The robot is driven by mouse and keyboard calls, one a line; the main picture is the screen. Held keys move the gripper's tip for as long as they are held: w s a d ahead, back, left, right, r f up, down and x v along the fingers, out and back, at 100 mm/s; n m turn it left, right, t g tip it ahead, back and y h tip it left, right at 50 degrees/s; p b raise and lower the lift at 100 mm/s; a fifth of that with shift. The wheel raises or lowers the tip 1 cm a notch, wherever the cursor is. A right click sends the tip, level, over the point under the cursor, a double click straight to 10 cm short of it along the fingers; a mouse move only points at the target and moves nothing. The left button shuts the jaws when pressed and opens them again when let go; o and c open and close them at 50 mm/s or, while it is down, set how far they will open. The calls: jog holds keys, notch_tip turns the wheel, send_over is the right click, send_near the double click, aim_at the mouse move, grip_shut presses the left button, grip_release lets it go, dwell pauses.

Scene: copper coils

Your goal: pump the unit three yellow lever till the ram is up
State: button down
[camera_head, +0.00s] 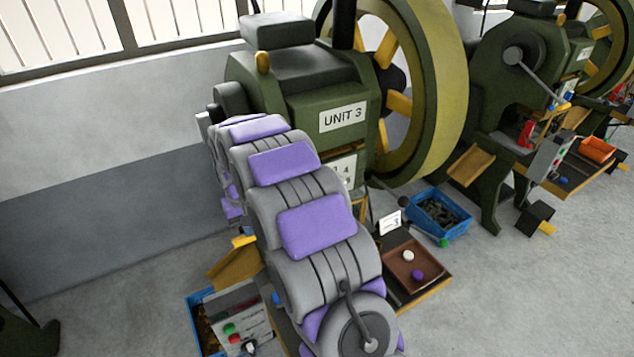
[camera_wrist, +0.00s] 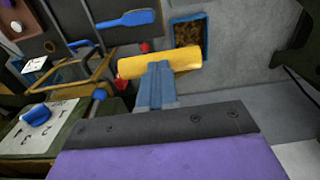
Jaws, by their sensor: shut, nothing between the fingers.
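In the wrist view, my gripper (camera_wrist: 158,68) shows as two blue-grey fingers pressed together. A yellow cylindrical bar (camera_wrist: 183,57), likely the lever's grip, lies crosswise at the fingertips. I cannot tell whether they touch. In the head view, the green press marked UNIT 3 (camera_head: 330,118) stands behind my arm. A small yellow piece (camera_head: 243,241) shows at the arm's left edge and may be the same grip. My gripper is hidden behind my arm there. I cannot make out the ram's height.
A large flywheel (camera_head: 452,90) stands right of the press. A blue bin (camera_head: 462,226) and a brown tray (camera_head: 427,259) lie to the right; a control box (camera_head: 240,318) stands lower left. In the wrist view, a plate with a blue knob (camera_wrist: 38,115) is at left.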

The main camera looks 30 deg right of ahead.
dwell(0.3)
jog(key=shift+w+f, duration=0.1)
jog(key=shift+f, duration=0.7)
jog(key=shift+w+f+b, duration=0.15)
jog(key=shift+w+f, duration=0.2)
jog(key=shift+f, duration=0.55)
jog(key=shift+w+f+b, duration=0.1)
jog(key=shift+w+f, duration=0.25)
jog(key=shift+f, duration=0.55)
jog(key=shift+w+f+b, duration=0.15)
jog(key=shift+w+f, duration=0.2)
jog(key=shift+f, duration=0.55)
